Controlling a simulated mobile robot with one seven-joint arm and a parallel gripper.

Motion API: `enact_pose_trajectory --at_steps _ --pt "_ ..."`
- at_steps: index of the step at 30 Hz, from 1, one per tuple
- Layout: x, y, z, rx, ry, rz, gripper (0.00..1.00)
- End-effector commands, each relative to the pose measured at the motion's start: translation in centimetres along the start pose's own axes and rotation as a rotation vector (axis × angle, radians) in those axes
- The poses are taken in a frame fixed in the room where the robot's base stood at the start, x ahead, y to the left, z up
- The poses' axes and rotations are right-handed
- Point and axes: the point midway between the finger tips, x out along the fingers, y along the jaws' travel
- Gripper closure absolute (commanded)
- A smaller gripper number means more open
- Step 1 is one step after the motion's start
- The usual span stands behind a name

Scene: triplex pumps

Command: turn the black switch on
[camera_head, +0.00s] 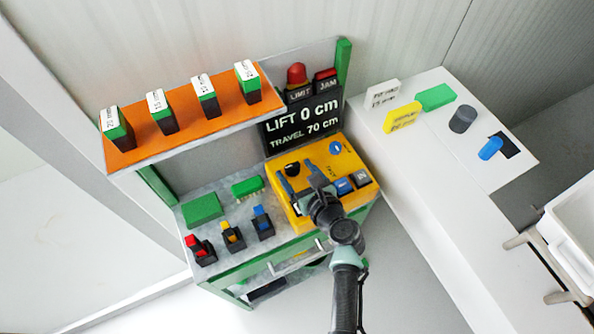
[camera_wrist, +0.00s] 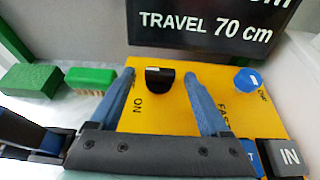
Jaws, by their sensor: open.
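The black switch (camera_wrist: 158,78) is a small knob on the yellow panel, with the word ON printed below it in the wrist view. It also shows on the yellow panel in the head view (camera_head: 292,169). My gripper (camera_wrist: 161,75) is open, with its two blue fingers one on each side of the switch in the picture. In the head view my gripper (camera_head: 294,167) reaches over the panel. I cannot tell whether the fingers touch the switch or how far above the panel they are.
A blue knob (camera_wrist: 248,81) sits right of the switch, near an IN button (camera_wrist: 287,157). A black display (camera_head: 302,122) reading LIFT 0 cm stands behind the panel. An orange shelf (camera_head: 190,127) holds several labelled blocks.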

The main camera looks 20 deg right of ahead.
Motion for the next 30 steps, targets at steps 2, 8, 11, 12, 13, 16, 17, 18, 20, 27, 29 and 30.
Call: enact_pose_trajectory --at_steps 2,8,11,12,13,16,17,18,20,27,29,30 --pt "0.01 0.02 0.01 0.0 0.0 0.0 0.2" --pt "-0.02 0.01 0.01 0.0 0.0 0.0 0.38" --pt "-0.03 0.0 0.01 0.0 0.0 0.0 0.56" --pt "-0.03 0.0 0.01 0.0 0.0 0.0 0.63" --pt "-0.03 0.0 0.01 0.0 0.0 0.0 0.69" --pt "-0.03 0.0 0.01 0.0 0.0 0.0 0.87" --pt "-0.03 0.0 0.01 0.0 0.0 0.0 0.92" --pt "-0.04 0.0 0.0 0.0 0.0 0.0 0.99" --pt "-0.04 0.0 0.01 0.0 0.0 0.0 1.0" --pt "0.0 -0.15 -0.09 -0.01 0.0 0.024 1.0" --pt "0.04 -0.24 -0.09 -0.019 -0.001 0.042 1.0" --pt "0.07 -0.3 -0.09 -0.025 -0.002 0.057 1.0"
